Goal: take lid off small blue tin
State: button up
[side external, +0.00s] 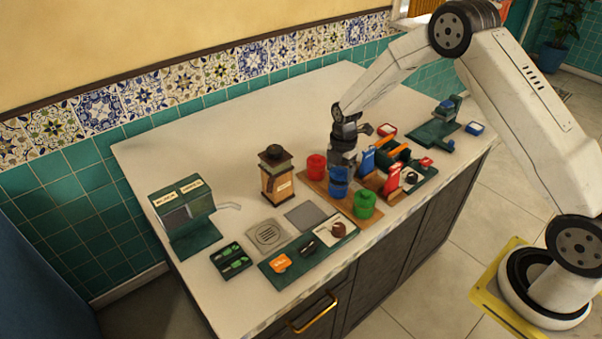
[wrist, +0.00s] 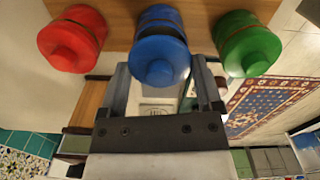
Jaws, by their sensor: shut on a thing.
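The small blue tin (side external: 339,191) stands on a wooden board between a red tin (side external: 316,167) and a green tin (side external: 365,205). Its blue lid (wrist: 159,62), with a round knob, faces the camera in the wrist view. My gripper (side external: 342,166) reaches down from above at the blue tin. In the wrist view its two fingers (wrist: 159,72) lie on either side of the blue lid and are shut on it.
The red tin (wrist: 72,40) and green tin (wrist: 247,44) stand close on both sides. Blue and red packets (side external: 393,180) are right of the gripper. The counter's back left is clear.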

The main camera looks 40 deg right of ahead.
jog(key=s+a+r, duration=0.1)
jog(key=s+r, duration=1)
jog(key=s, duration=0.3)
jog(key=shift+a+r, duration=0.15)
jog(key=shift+a, duration=0.1)
dwell(0.5)
jog(key=a+f, duration=0.5)
jog(key=a, duration=0.5)
jog(key=w+f, duration=0.2)
jog(key=w, duration=0.2)
jog(key=w+f, duration=0.3)
jog(key=w, duration=0.1)
jog(key=w+f, duration=0.3)
jog(key=w, duration=0.1)
jog(key=shift+a, duration=0.35)
jog(key=shift+w+f, duration=0.45)
jog(key=shift+f, duration=0.05)
